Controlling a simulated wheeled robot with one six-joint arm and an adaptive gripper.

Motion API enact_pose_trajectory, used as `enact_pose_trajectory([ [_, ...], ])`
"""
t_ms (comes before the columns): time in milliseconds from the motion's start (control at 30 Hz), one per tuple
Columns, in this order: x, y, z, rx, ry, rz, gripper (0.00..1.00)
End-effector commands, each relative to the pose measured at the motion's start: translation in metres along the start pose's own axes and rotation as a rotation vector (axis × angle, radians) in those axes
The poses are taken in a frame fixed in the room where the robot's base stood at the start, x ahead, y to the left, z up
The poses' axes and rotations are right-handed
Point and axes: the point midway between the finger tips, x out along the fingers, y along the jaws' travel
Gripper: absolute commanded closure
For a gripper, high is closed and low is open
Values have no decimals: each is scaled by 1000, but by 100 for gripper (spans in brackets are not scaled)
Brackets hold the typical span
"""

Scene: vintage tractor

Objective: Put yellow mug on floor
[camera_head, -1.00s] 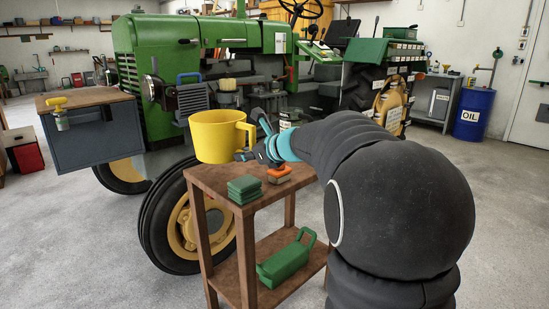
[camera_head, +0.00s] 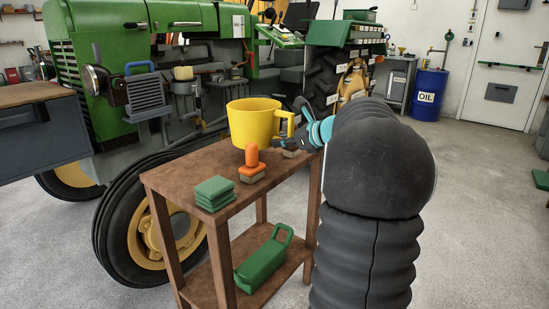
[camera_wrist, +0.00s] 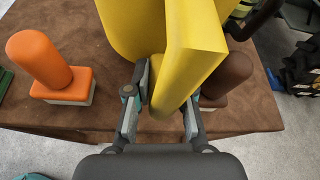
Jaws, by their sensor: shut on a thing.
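The yellow mug (camera_head: 254,121) is upright above the back part of the small brown wooden table (camera_head: 165,178). My gripper (camera_head: 296,128) is at its right side, shut on the mug's handle. In the wrist view the mug (camera_wrist: 135,25) fills the top middle, and my gripper (camera_wrist: 165,108) has a finger on each side of the handle. In the head view the mug's base looks close to the table top; I cannot tell whether it touches. The grey concrete floor (camera_head: 460,215) is open to the right of the table.
An orange-handled brush (camera_head: 252,165) and folded green cloths (camera_head: 214,193) lie on the table top. A blue oil drum (camera_head: 429,95) stands far right.

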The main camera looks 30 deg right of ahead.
Motion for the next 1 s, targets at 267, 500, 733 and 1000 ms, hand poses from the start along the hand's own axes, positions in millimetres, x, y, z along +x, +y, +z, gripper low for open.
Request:
enact_pose_trajectory([
  [267, 8, 5, -19, 0, -1, 1, 100],
  [500, 19, 11, -42, -1, -2, 3, 100],
  [733, 20, 11, -42, -2, -2, 3, 100],
  [1000, 21, 12, -44, -2, -1, 4, 53],
])
